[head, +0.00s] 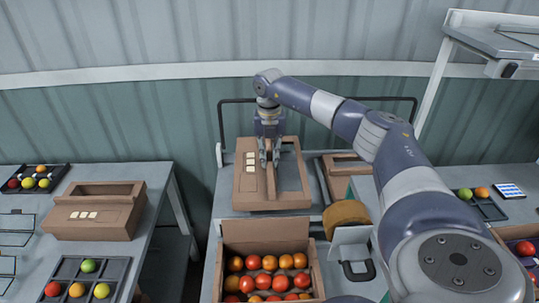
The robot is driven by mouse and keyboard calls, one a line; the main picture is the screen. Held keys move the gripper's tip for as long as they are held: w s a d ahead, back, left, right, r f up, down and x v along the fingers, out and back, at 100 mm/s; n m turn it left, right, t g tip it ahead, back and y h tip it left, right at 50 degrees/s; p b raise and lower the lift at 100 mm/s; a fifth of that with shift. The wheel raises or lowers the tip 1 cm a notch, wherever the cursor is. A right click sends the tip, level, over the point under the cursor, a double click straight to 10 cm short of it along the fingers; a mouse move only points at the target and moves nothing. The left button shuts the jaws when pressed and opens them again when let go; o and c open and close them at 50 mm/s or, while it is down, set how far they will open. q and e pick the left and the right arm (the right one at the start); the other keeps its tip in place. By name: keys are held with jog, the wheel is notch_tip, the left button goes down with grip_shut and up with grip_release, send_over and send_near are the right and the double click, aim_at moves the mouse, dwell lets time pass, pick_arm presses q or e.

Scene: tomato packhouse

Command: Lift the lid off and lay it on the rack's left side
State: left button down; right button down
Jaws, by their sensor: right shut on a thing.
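The brown cardboard lid (292,178), with pale labels on its left half and a raised strip down its middle, is over the left side of the grey rack (223,188). My right gripper (269,163) points down and is shut on the lid's middle strip. The lid looks level; I cannot tell whether it touches the rack top. In front, an open brown box (265,231) holds red and orange tomatoes (268,263). My left gripper is not in view.
Another brown box (330,166) is partly hidden behind my right arm. A black rail (221,122) borders the rack's back. On the left table (150,172) are a labelled brown carton (95,218) and tomato trays (68,270). More tomato trays (490,211) lie right.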

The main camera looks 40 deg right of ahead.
notch_tip(320, 180, down, 3)
jog(key=shift+s+f+b, duration=0.1)
jog(key=shift+b, duration=0.9)
jog(key=shift+s+a+f+b, duration=0.1)
jog(key=shift+s+f+b, duration=0.1)
jog(key=shift+f, duration=0.25)
jog(key=shift+s+a+f+b, duration=0.1)
jog(key=shift+f+b, duration=0.1)
jog(key=shift+f, duration=0.2)
jog(key=shift+a, duration=0.1)
jog(key=c, duration=1.4)
grip_release()
jog(key=shift+f, duration=0.1)
jog(key=shift+c, duration=0.2)
jog(key=shift+w+f, duration=0.1)
jog(key=shift+f, duration=0.05)
jog(key=shift+o, duration=1)
jog(key=shift+w, duration=0.1)
